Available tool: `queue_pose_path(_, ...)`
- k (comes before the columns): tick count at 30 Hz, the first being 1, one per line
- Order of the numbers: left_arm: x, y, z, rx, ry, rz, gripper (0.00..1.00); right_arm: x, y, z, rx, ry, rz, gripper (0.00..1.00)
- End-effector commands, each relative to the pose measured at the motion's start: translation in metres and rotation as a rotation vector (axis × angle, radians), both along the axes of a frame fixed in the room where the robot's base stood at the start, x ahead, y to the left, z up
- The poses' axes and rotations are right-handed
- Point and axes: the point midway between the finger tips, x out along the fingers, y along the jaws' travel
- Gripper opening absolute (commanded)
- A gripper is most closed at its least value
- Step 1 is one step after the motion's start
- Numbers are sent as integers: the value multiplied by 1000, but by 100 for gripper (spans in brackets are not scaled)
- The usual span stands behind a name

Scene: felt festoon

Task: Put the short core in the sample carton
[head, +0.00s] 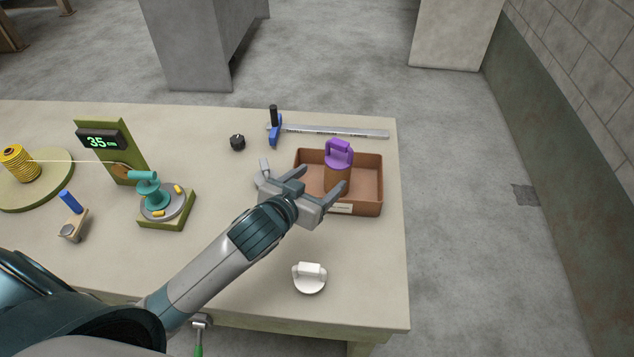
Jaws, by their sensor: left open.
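The core is a short brown cylinder (337,182) with a purple handled cap (339,153) on top. It stands upright in the sample carton, a shallow open reddish-brown box (370,200) with a pale label on its front wall, at the table's right side. My left gripper (324,181) is open at the carton's front left. Its fingers reach over the carton on either side of the core's lower part; I cannot tell whether they touch it. The core's foot is partly hidden by the gripper. My right gripper is not in view.
A white handled cap (309,280) lies near the front edge. A blue-and-steel caliper-like tool (335,131) and a black knob (237,142) lie behind. A teal winder (150,190), a display reading 35 (100,141) and a yellow spool (18,163) stand left.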

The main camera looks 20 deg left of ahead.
Motion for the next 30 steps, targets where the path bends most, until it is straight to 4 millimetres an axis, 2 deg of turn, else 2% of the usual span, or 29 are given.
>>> queue_pose_path(4, -5, 1, 2, 1, -1, 0, 71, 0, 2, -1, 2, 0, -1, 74)
queue_pose_path(24, -5, 1, 3, 1, -1, 0, 71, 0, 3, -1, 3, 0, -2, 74)
queue_pose_path(30, -5, 1, 14, 1, -1, 0, 71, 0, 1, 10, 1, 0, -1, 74)
